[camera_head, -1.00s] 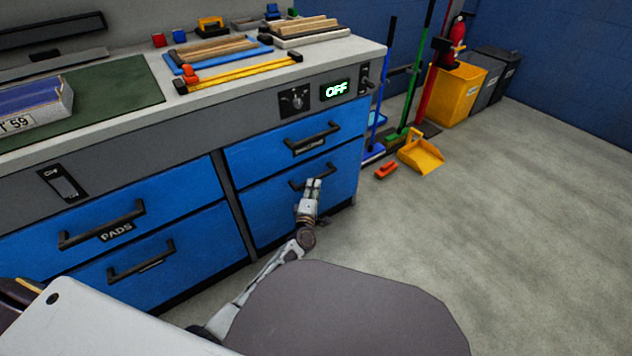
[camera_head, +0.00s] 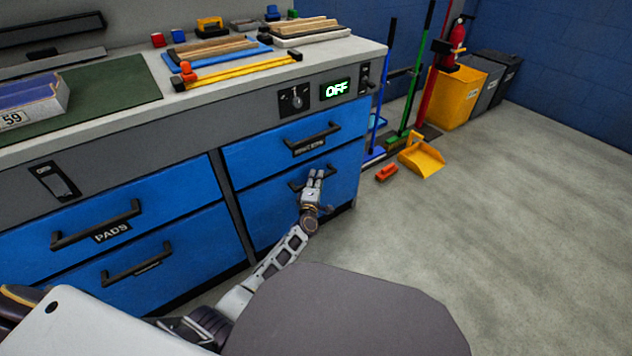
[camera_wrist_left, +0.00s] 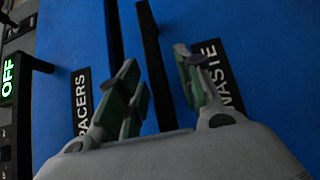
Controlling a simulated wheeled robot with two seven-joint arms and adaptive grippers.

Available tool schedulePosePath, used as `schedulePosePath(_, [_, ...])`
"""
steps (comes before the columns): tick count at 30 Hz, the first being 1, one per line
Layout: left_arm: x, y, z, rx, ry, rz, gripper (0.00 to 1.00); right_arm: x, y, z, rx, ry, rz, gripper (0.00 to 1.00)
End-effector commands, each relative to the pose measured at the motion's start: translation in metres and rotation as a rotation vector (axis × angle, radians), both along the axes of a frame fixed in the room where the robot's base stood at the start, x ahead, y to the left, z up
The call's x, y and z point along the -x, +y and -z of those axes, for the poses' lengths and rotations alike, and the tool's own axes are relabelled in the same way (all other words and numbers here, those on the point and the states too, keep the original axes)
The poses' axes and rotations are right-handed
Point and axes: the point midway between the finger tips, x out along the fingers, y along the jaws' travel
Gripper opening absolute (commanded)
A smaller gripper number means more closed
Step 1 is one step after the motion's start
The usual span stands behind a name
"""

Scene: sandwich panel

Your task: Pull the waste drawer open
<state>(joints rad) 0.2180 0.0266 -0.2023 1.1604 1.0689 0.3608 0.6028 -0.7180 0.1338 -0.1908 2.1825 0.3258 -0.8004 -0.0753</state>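The waste drawer (camera_head: 275,205) is the lower blue drawer at the cabinet's right end, and its front looks flush with the cabinet. Its dark bar handle (camera_head: 296,185) is partly covered by my left gripper (camera_head: 314,175). In the left wrist view, the WASTE label (camera_wrist_left: 222,75) is right of the black handle (camera_wrist_left: 153,55). There my left gripper (camera_wrist_left: 162,80) is open, with green-padded fingers on both sides of the handle and gaps visible beside it. Contact cannot be told. My right gripper is out of view.
The spacers drawer (camera_head: 260,150) is directly above, with its own handle (camera_head: 316,138). The PADS drawer (camera_head: 170,205) is to the left. A yellow dustpan (camera_head: 421,157), an orange brush (camera_head: 387,173) and brooms are right of the cabinet. The floor (camera_head: 500,230) in front is clear.

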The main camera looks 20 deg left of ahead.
Motion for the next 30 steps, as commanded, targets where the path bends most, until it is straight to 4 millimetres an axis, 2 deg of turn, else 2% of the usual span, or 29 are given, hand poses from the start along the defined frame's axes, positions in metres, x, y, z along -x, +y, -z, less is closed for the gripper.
schedulePosePath(4, [0.0001, -0.0001, 0.0000, 0.000, 0.000, 0.000, 0.34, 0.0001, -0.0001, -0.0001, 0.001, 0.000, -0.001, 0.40])
schedulePosePath(12, [0.0002, -0.0001, 0.0001, 0.000, 0.000, 0.000, 0.00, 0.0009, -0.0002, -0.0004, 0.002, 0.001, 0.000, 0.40])
schedulePosePath(23, [0.0009, -0.0004, 0.0004, 0.000, 0.001, 0.000, 0.00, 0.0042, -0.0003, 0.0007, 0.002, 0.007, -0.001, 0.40])
schedulePosePath(30, [0.0087, -0.0053, 0.0006, 0.002, 0.003, 0.001, 0.00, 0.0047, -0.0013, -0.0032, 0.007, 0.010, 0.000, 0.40])
